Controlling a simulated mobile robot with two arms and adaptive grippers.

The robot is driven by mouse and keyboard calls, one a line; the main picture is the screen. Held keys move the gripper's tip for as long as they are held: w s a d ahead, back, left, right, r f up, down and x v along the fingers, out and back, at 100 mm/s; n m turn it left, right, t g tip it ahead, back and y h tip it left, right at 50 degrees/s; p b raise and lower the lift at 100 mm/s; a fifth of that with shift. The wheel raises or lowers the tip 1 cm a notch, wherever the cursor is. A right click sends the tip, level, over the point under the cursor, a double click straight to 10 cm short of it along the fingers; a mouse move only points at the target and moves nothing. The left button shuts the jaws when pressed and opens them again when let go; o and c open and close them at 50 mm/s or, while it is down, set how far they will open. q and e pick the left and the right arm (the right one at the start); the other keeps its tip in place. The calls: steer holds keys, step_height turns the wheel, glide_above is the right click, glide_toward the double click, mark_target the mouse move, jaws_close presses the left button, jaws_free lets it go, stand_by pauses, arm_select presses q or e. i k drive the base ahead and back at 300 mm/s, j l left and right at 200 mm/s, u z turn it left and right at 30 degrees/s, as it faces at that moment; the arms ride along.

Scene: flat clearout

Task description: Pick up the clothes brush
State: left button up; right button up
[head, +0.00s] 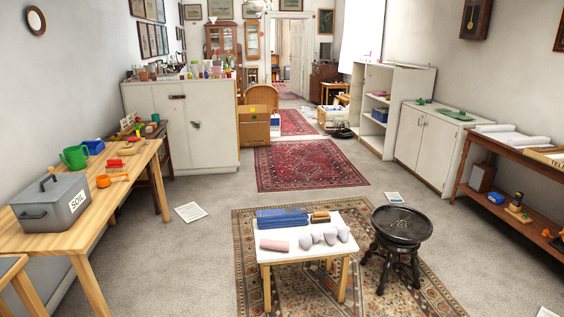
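A small brown, oblong item (320,217) lies at the back of the low white table (290,258), right of a folded blue stack. It may be the clothes brush, but it is too small to tell for sure. No other thing in the head view clearly reads as a clothes brush. Neither of my grippers is in view.
The white table also holds the blue stack (282,219), a pink roll (274,245) and several pale lilac pieces (330,235). A dark round stand (402,226) is close at its right. A wooden table (60,243) with a grey SOIL box (50,203) is at left.

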mark_target(318, 217)
steer(key=i, duration=2)
